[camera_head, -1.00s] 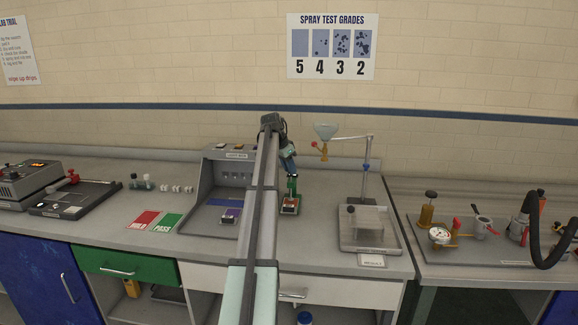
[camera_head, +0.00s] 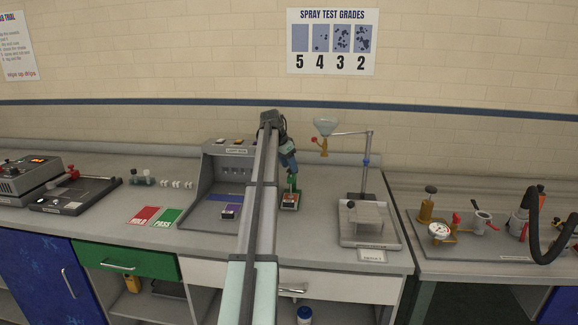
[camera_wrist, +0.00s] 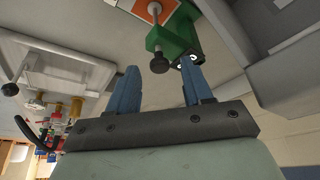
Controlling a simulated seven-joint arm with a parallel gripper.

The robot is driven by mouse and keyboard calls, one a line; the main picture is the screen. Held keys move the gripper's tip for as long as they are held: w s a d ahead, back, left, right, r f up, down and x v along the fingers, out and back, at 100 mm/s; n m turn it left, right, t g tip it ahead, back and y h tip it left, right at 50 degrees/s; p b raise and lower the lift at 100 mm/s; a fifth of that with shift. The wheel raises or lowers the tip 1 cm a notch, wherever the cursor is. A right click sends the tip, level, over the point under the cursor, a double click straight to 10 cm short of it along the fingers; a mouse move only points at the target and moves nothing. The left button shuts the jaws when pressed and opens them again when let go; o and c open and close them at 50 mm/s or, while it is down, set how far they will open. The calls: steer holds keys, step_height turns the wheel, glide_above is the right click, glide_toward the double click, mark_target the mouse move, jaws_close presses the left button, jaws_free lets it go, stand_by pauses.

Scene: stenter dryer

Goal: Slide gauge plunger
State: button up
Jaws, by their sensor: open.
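The gauge (camera_head: 290,199) is a small green frame with an orange-red and white plate, on the bench to the right of the grey light box. In the wrist view its green body (camera_wrist: 178,40) shows at the top, with a dark round knob (camera_wrist: 159,65) that looks like the plunger's end. My gripper (camera_head: 291,176) is over the gauge. In the wrist view my gripper (camera_wrist: 160,68) has its two blue fingers apart, the knob appearing between the tips. The right finger overlaps the green body in the picture; I cannot tell whether they touch.
The light box (camera_head: 228,150) stands close on the left. A spray stand (camera_head: 367,170) with a funnel and tray stands on the right. Red (camera_head: 143,215) and green (camera_head: 167,217) cards lie farther left. The bench between gauge and spray tray is clear.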

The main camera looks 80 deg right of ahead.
steer(key=v, duration=1.3)
steer(key=shift+r, duration=0.15)
